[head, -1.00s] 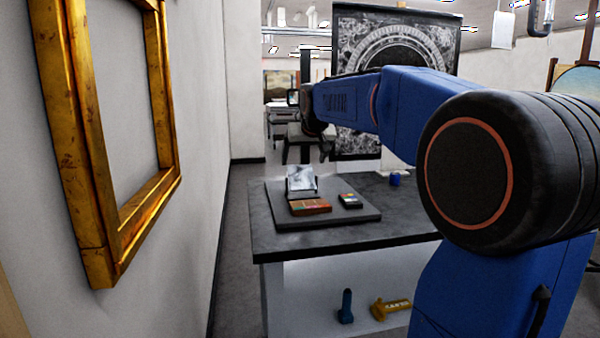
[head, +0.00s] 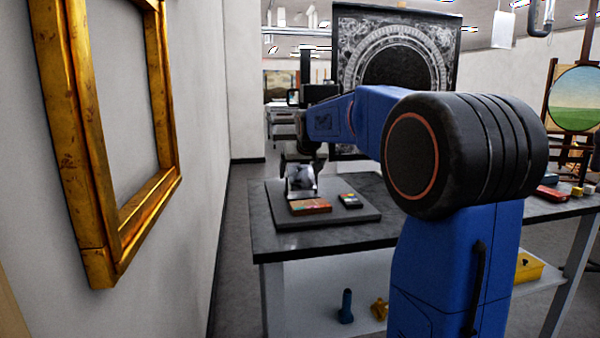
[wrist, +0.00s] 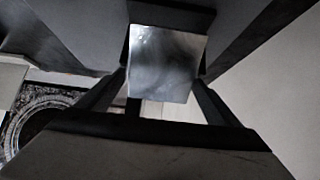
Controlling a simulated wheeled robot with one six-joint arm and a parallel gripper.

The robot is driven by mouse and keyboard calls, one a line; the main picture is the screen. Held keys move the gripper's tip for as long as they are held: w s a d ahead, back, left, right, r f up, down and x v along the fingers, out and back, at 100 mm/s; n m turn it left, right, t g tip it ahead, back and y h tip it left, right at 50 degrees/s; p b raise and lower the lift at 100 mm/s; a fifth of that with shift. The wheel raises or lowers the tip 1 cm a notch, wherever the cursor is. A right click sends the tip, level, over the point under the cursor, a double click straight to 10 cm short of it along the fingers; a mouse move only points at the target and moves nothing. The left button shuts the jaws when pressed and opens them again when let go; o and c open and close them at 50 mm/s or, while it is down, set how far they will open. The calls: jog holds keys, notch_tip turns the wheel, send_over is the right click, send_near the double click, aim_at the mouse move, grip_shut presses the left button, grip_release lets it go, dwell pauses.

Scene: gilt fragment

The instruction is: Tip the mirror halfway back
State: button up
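The mirror (head: 301,180) is a small, shiny, near-square plate. It stands tilted at the back of a dark slab on the table, behind an orange-brown box. In the wrist view the mirror (wrist: 166,64) is in the middle, with a dark part along its upper edge. My gripper (head: 303,160) hangs over and behind the mirror in the head view. In the wrist view the two dark fingers of my gripper (wrist: 165,82) are apart, one towards each side edge of the mirror. Whether either finger touches it I cannot tell. The mirror's hinge or stand is mostly hidden.
A gilt frame (head: 92,150) hangs on the left wall. The front of the table (head: 300,245) is clear. An easel picture (head: 575,100) stands at right.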

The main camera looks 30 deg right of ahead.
jog(key=c, duration=0.9)
jog(key=shift+o, duration=0.2)
jog(key=shift+s+r+t, duration=0.1)
jog(key=shift+t, duration=0.4)
jog(key=o, duration=1)
jog(key=shift+o, duration=0.2)
jog(key=shift+r, duration=0.1)
jog(key=v, duration=1.7)
jog(key=shift+s+a, duration=0.2)
jog(key=shift+a, duration=0.15)
